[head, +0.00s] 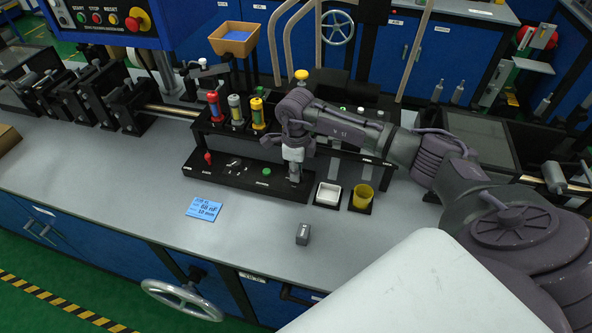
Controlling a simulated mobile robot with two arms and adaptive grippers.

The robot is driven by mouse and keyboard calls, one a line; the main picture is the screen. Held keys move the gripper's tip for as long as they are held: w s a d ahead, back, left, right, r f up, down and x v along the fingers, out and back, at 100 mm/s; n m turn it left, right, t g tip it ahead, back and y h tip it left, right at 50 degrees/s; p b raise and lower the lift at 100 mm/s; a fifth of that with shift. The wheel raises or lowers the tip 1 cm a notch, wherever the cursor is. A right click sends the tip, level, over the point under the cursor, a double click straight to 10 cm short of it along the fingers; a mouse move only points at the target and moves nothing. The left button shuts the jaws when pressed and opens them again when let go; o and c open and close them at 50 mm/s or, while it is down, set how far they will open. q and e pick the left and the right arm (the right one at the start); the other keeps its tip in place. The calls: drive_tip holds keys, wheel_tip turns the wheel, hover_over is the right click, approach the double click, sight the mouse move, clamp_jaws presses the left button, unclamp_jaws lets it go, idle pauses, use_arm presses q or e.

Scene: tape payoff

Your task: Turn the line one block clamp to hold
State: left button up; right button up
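A long black control panel (240,178) lies on the grey bench. It has a red-knobbed lever (208,157) at its left, small silver parts (234,163) near its middle and a green button (266,171) further right. I cannot tell from the small labels which control is the line one block clamp. My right gripper (294,176) points down at the panel's right end, right of the green button. It covers whatever is under it; its fingers are too small to tell open from shut. My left gripper is out of view.
A blue card (204,208) and a small grey block (303,234) lie in front, with clear bench around.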

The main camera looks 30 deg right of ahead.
clamp_jaws()
